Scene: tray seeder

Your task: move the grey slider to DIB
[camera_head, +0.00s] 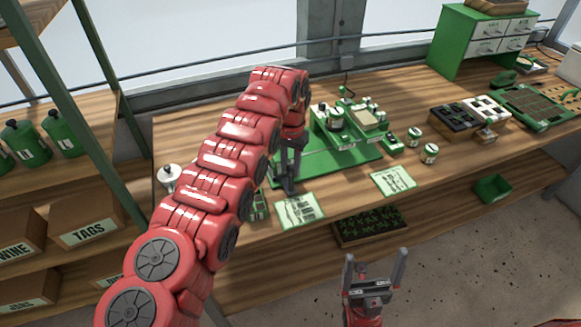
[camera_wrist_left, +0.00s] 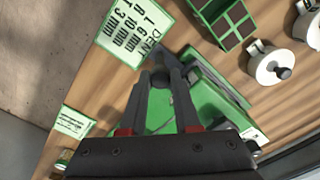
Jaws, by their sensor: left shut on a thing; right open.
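My left gripper (camera_head: 287,187) reaches down at the front left corner of the seeder's green base (camera_head: 350,158). In the left wrist view its fingers (camera_wrist_left: 163,72) are closed around a small grey piece (camera_wrist_left: 160,78), which looks like the grey slider; the fingers hide most of it. A green panel (camera_wrist_left: 206,100) lies beside and below them. I cannot read a DIB mark in either view. The green seeder (camera_head: 345,128) stands at the back of its base. My right gripper (camera_head: 375,272) is open and empty, in front of the bench.
A printed card (camera_wrist_left: 136,30) lies close to the left fingertips; it also shows in the head view (camera_head: 299,211). A green divided box (camera_wrist_left: 231,24) and a white pot with a black knob (camera_wrist_left: 268,66) are nearby. Another card (camera_head: 393,181) lies right, near small jars (camera_head: 430,152).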

